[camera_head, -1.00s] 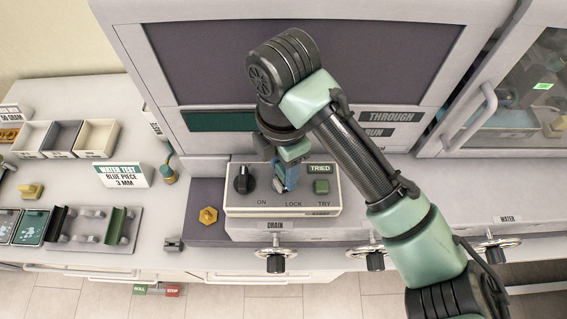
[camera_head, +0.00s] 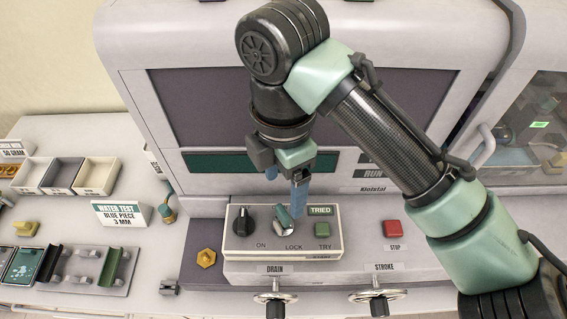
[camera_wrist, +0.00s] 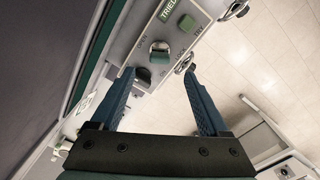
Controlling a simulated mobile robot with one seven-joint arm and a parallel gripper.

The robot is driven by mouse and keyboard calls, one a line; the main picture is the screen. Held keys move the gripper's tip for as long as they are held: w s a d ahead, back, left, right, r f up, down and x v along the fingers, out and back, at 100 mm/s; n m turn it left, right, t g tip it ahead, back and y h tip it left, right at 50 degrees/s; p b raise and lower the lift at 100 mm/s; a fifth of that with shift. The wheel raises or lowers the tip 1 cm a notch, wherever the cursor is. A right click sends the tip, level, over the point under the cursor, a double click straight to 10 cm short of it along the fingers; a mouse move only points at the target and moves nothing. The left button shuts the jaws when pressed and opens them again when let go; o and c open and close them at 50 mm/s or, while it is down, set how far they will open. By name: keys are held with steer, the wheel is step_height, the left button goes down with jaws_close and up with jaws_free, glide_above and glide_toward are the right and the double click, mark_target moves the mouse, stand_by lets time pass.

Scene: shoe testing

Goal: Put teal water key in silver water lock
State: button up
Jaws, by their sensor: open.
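The silver water lock (camera_head: 284,228) is on the front panel of the beige control box, between the black knob and the green button. A teal key (camera_head: 284,213) stands in it, slightly tilted. In the wrist view the teal key (camera_wrist: 159,57) lies across the round silver lock (camera_wrist: 160,45). My gripper (camera_head: 299,210) is open and empty, its blue fingers pointing down just right of the key in the head view. In the wrist view my gripper (camera_wrist: 159,73) has its fingers wide apart, with the lock beyond their tips. I see no contact with the key.
The black knob (camera_head: 243,221) and green button (camera_head: 322,229) flank the lock. A red stop button (camera_head: 393,229) is to the right. Handwheels (camera_head: 377,296) stick out below. A brass hex piece (camera_head: 206,258) and a teal-topped fitting (camera_head: 167,207) are left.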

steer(key=shift+r, duration=2.35)
